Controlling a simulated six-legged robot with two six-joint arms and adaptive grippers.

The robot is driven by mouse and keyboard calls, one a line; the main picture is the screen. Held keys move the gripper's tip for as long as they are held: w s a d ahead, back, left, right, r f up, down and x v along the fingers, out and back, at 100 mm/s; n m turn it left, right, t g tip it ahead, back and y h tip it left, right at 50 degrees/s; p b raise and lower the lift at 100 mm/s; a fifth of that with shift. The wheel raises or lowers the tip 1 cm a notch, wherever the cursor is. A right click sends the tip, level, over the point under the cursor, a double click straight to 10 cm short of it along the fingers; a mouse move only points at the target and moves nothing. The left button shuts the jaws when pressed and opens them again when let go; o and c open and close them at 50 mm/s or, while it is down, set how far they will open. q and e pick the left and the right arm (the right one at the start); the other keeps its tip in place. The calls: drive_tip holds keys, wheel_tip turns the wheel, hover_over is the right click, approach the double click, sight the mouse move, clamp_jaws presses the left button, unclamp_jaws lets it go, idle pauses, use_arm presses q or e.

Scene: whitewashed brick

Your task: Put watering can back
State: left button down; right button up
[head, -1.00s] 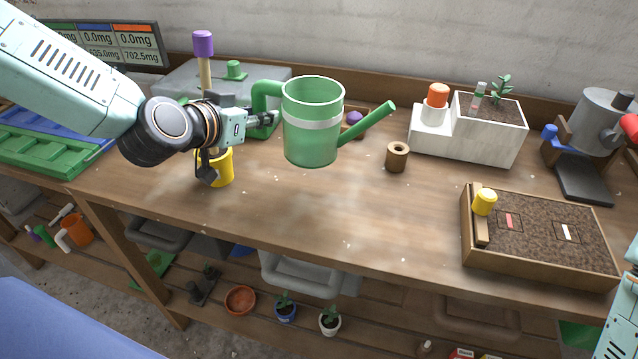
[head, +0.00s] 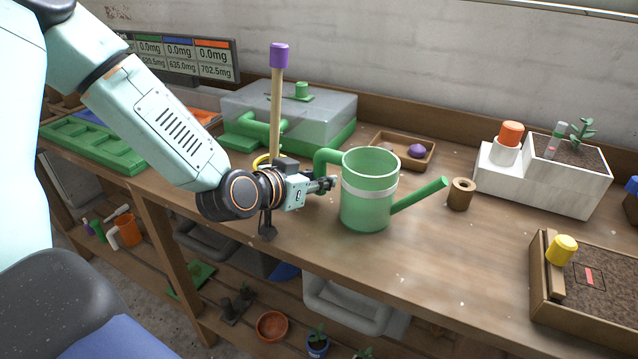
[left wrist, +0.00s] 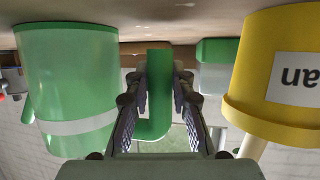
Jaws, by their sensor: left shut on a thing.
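The green watering can (head: 367,212) with a pale band stands upright at the middle of the workbench, its spout pointing right. Its base is at or very near the bench top; I cannot tell whether it touches. My left gripper (head: 326,185) is shut on the can's handle, on the left side of the can. In the left wrist view, which is upside down, the green handle (left wrist: 158,95) sits between the fingers (left wrist: 160,105), with the can body (left wrist: 68,85) to the left. My right gripper is out of view.
A yellow pot (left wrist: 275,70) stands close beside the gripper, mostly hidden behind my arm in the head view. A tray with a purple thing (head: 417,151) lies behind the can. A soil box (head: 590,290) is at right; bare bench lies between.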

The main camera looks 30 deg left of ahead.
use_arm(q)
drive_tip(key=shift+w, duration=0.15)
drive_tip(key=shift+d, duration=0.2)
drive_tip(key=c, duration=1.4)
unclamp_jaws()
drive_tip(key=shift+s+a, duration=0.15)
drive_tip(key=shift+s, duration=0.05)
drive_tip(key=shift+o, duration=1.2)
drive_tip(key=shift+w+f, duration=0.15)
drive_tip(key=shift+w, duration=0.05)
drive_tip(key=shift+s, duration=0.15)
